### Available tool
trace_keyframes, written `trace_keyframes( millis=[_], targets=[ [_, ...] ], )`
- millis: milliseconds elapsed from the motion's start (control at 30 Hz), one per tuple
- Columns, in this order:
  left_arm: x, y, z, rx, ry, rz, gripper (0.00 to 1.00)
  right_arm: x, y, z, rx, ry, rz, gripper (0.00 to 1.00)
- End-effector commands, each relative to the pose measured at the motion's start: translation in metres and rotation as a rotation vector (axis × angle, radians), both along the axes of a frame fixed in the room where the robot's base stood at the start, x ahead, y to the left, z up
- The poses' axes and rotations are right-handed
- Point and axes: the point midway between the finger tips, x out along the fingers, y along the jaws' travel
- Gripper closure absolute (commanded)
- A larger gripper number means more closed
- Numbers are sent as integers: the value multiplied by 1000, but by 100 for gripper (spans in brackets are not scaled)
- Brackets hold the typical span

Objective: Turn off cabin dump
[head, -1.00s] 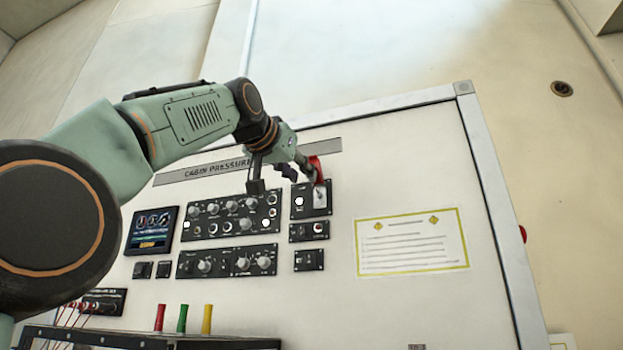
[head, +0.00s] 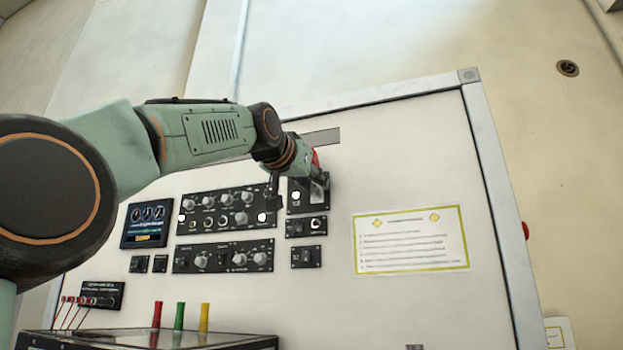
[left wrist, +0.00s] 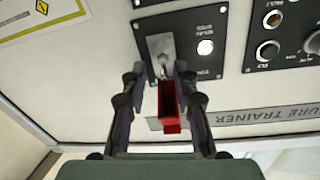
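A small black switch panel (head: 296,208) sits on the upper right of the control group, with a raised red guard (head: 316,158) partly hidden by my gripper. In the left wrist view the red guard (left wrist: 169,108) sticks out toward the camera, beside a metal toggle (left wrist: 163,62) on a pale plate. My left gripper (left wrist: 160,72) is open, with one finger on each side of the guard and toggle. In the head view the left gripper (head: 318,180) is at this panel; contact cannot be told. My right gripper is not in view.
Knob panels (head: 228,208) and a small screen (head: 149,226) lie left of the switch. Smaller switch panels (head: 306,257) are below it. A yellow-bordered notice (head: 411,240) is to the right. Red, green and yellow handles (head: 179,316) stand at the bottom.

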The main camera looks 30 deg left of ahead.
Motion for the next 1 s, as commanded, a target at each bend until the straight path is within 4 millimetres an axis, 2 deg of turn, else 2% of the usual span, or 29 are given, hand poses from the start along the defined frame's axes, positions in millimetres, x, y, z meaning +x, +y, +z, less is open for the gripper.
trace_keyframes(
  millis=[33,367,767,1000],
  targets=[
    [0,0,0,0,-1,0,72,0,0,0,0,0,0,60],
    [0,0,0,0,0,0,100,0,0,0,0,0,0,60],
    [0,0,0,0,-2,0,100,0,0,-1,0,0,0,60],
    [0,0,-4,11,-45,0,100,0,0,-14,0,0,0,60]
  ],
)
